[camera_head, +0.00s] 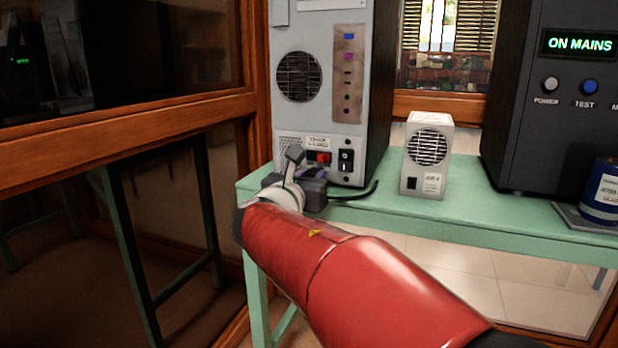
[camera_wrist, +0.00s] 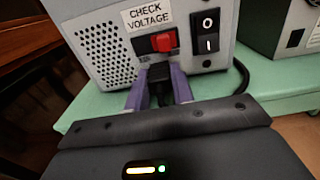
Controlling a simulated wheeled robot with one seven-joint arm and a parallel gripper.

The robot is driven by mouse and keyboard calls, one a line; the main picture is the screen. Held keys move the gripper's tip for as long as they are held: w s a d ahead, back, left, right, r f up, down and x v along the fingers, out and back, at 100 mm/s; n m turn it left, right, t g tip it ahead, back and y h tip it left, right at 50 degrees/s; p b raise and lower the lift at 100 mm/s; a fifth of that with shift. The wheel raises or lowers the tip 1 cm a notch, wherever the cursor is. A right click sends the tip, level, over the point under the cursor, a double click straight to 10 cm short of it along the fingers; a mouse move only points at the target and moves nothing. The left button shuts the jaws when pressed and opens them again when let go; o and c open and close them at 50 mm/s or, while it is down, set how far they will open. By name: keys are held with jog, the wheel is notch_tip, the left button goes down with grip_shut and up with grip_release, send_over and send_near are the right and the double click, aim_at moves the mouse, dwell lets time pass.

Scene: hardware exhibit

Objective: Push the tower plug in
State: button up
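The tower (camera_head: 322,118) is a pale grey computer case standing at the left end of the green table, its back panel facing me. The black tower plug (camera_wrist: 158,76) is at the bottom of the panel, below the red voltage switch (camera_wrist: 163,41). My gripper (camera_head: 309,176) is low against the panel. In the wrist view its two purple fingers (camera_wrist: 161,87) are closed on both sides of the plug. The plug's front end is at the panel; the socket is hidden, so I cannot tell how deep it sits. A black cable (camera_head: 357,194) shows to the right.
A black-and-white rocker switch (camera_wrist: 207,31) is right of the red switch. A small grey fan box (camera_head: 427,157) stands right of the tower. A dark "ON MAINS" unit (camera_head: 560,120) and a blue can (camera_head: 604,190) are farther right. Wood-framed glass is at left.

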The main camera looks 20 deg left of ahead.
jog(key=o, duration=0.4)
jog(key=shift+w, duration=0.2)
jog(key=shift+o, duration=0.2)
jog(key=s, duration=0.7)
jog(key=shift+s+a, duration=0.3)
jog(key=shift+s, duration=0.1)
jog(key=shift+s, duration=0.1)
